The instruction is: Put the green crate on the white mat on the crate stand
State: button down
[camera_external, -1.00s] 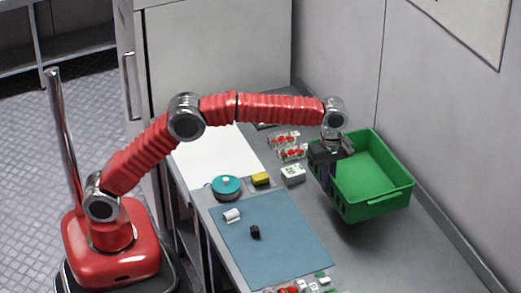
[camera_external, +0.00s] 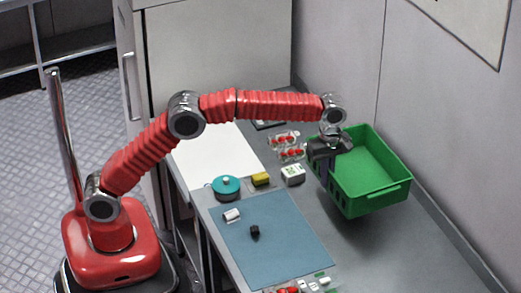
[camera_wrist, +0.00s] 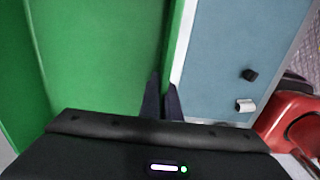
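The green crate (camera_external: 383,200) is at the right of the bench, near the wall, and looks empty. My gripper (camera_external: 326,172) is at its left side wall. In the wrist view my gripper's fingers (camera_wrist: 161,100) are closed with the green crate wall (camera_wrist: 172,50) between them. The crate seems to hang slightly above the bench, though its underside is hidden. The white mat (camera_external: 212,155) lies flat and bare at the back left of the bench, partly behind my arm.
Between crate and white mat stand berry punnets (camera_external: 290,153), a white box (camera_external: 293,175), a yellow block (camera_external: 261,179) and a teal round item (camera_external: 226,187). A blue mat (camera_external: 280,245) holds a small black item (camera_external: 255,232) and a white roll (camera_external: 232,215). A wall borders the right.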

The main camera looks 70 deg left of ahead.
jog(key=shift+n, duration=0.7)
jog(key=a, duration=0.2)
jog(key=w+a+r, duration=0.1)
jog(key=a, duration=0.2)
jog(key=a+r, duration=0.1)
jog(key=a, duration=0.2)
jog(key=shift+w+a, duration=0.25)
jog(key=shift+w, duration=0.15)
jog(key=s+a+n, duration=0.2)
jog(key=s+a, duration=0.2)
jog(key=a, duration=1.2)
jog(key=s+a+n, duration=0.2)
jog(key=s+a, duration=0.2)
jog(key=a, duration=1.2)
jog(key=s+a+f, duration=0.3)
jog(key=s+a, duration=1.3)
jog(key=s+a+f+m, duration=0.1)
jog(key=s+f+m, duration=0.4)
jog(key=s, duration=0.3)
jog(key=shift+s+a+f, duration=0.15)
jog(key=shift+s+f, duration=0.05)
jog(key=shift+f, duration=0.55)
